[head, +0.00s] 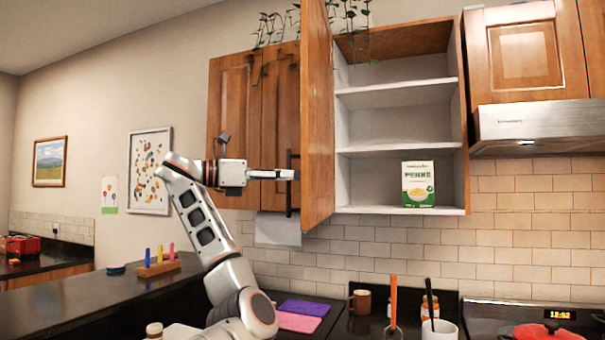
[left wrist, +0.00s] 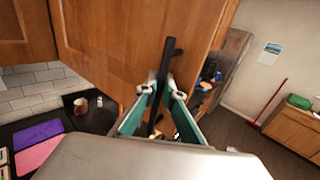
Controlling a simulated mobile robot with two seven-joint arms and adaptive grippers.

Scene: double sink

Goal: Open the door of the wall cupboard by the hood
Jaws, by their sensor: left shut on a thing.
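The wooden door (head: 317,120) of the wall cupboard by the hood (head: 532,127) stands wide open, swung out to the left of the white-shelved cupboard. My left gripper (head: 289,174) is shut on the door's black bar handle (head: 289,200). In the left wrist view, the fingers of my left gripper (left wrist: 162,100) close around the black handle (left wrist: 171,58), with the door panel (left wrist: 135,50) behind it. Inside the cupboard, a green and white box (head: 418,184) stands on the bottom shelf. My right gripper is in neither view.
Closed wooden cupboard doors (head: 236,125) are left of the open door. Below on the counter are a brown mug (head: 360,301), a white utensil pot (head: 439,331) and a pink mat (head: 300,322). A red pan (head: 550,332) sits at the lower right.

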